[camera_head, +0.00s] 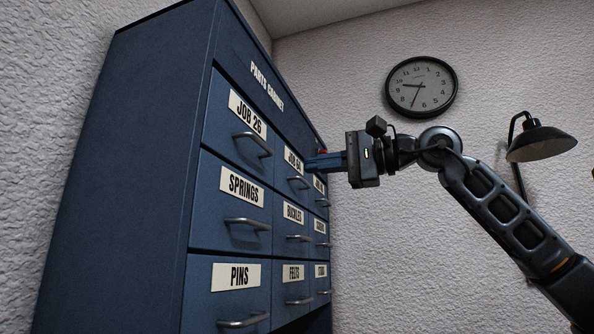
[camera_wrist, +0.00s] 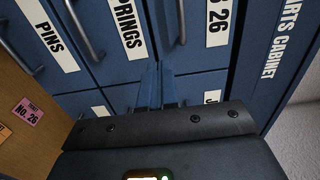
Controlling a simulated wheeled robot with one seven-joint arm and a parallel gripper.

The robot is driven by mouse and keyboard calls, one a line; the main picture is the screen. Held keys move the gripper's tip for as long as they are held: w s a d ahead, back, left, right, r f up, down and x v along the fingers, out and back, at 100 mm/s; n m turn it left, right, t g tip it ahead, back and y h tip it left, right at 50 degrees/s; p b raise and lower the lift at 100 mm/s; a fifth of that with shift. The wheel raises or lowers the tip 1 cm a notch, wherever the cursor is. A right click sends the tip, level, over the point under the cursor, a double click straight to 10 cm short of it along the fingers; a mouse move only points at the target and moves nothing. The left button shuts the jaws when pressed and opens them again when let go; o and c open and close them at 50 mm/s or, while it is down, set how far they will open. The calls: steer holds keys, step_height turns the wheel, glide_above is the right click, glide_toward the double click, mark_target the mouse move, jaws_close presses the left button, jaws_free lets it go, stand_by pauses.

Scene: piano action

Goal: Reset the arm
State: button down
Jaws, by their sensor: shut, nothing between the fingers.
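My gripper (camera_head: 318,162) is shut and empty, held out level in front of the upper drawers of the blue parts cabinet (camera_head: 143,140). In the head view its fingertips overlap the drawer column at the right, near the top row; I cannot tell whether they touch it. In the wrist view the closed fingers (camera_wrist: 158,88) point toward the cabinet face, and the cabinet (camera_wrist: 203,57) shows turned sideways with its drawer labels. My arm reaches in from the lower right.
The drawers, such as JOB 26 (camera_head: 238,125), SPRINGS (camera_head: 231,205) and PINS (camera_head: 228,295), look shut, with protruding metal handles. A clock (camera_head: 421,86) and a black lamp (camera_head: 541,140) are on the wall behind. A pink NO. 26 ticket (camera_wrist: 31,112) lies on a brown surface.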

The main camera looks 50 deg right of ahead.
steer(key=shift+v, duration=1.95)
